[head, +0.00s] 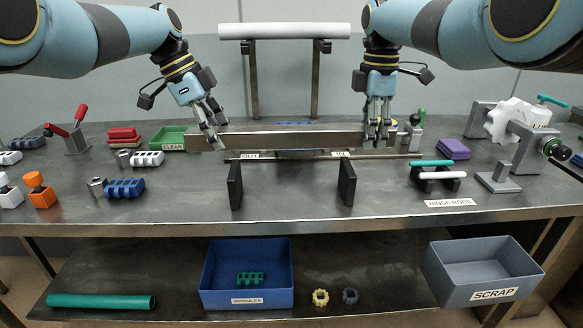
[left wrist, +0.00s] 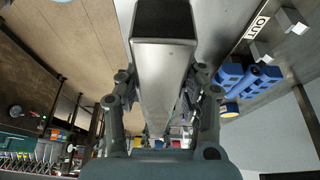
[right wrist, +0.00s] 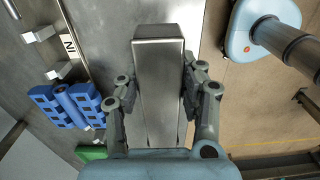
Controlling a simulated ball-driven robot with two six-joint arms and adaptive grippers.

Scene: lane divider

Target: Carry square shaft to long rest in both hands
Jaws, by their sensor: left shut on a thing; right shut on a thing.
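The square shaft (head: 290,138) is a long grey metal bar, held roughly level across the table behind the thin divider rail (head: 310,157). My left gripper (head: 216,143) is shut on it near its left end. My right gripper (head: 376,138) is shut on it near its right end. The shaft also runs between the fingers in the left wrist view (left wrist: 163,70) and the right wrist view (right wrist: 158,85). Two black upright plates, left (head: 235,185) and right (head: 347,183), stand apart in front of the rail; no label shows which support is the long rest.
A white roller (head: 284,31) lies on a two-post stand behind. OUT and IN labels mark the rail. Table between the black plates is clear.

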